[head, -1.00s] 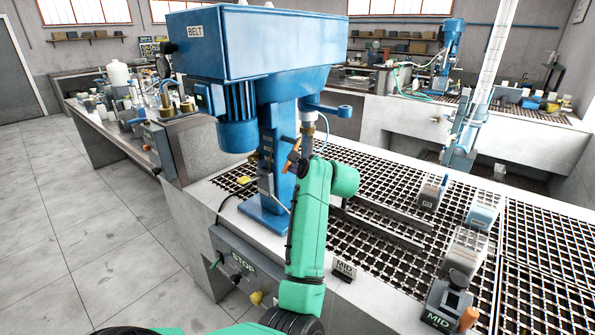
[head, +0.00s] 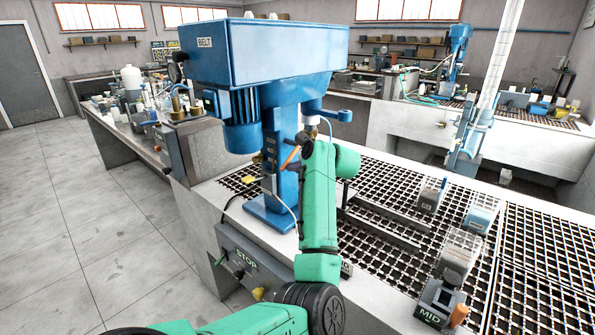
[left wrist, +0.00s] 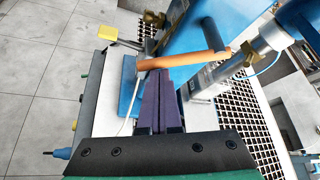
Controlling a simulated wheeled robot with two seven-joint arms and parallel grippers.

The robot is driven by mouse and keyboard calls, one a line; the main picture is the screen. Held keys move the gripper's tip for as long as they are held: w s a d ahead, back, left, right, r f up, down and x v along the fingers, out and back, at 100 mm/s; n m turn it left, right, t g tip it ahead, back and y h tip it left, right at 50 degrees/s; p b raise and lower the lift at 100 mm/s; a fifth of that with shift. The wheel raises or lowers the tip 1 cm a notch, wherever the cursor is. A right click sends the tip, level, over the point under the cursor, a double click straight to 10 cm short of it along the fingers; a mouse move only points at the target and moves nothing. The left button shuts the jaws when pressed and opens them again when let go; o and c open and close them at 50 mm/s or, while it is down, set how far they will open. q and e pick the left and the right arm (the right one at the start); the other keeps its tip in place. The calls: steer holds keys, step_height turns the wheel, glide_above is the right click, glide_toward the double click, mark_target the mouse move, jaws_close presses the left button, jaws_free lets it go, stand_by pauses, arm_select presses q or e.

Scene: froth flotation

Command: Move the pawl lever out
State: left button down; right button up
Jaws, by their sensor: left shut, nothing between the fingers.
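The pawl lever appears to be the orange-handled lever (head: 290,157) on the blue machine's column (head: 282,110), partly hidden by my left arm in the head view. In the left wrist view its orange handle (left wrist: 185,61) lies nearly level across the picture, just beyond my fingertips. My left gripper (left wrist: 158,73) is shut and empty, its dark purple fingers pointing at the handle's left part. The tips look very close to the handle; I cannot tell whether they touch. In the head view the fingers are hidden behind my green arm. My right gripper is not in view.
The blue belt housing (head: 265,50) overhangs the column. A metal pipe (left wrist: 235,68) stands right of the handle. A yellow tag (left wrist: 107,33) is at the upper left. Black grating (head: 385,235) with labelled containers lies to the right. A STOP panel (head: 250,265) is on the bench front.

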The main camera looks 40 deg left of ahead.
arm_select(q)
steer(key=shift+s+r+m+g, duration=0.35)
steer(key=shift+r+m+g, duration=0.15)
steer(key=shift+r, duration=0.25)
steer(key=shift+s+r+m+g+p, duration=0.15)
steer(key=shift+r+m+g+p, duration=0.1)
steer(key=shift+m+g+p, duration=0.1)
steer(key=shift+s+a+r+m+g+b, duration=0.15)
steer(key=shift+r+m+g+b, duration=0.45)
steer(key=shift+r, duration=0.7)
steer(key=shift+r, duration=0.1)
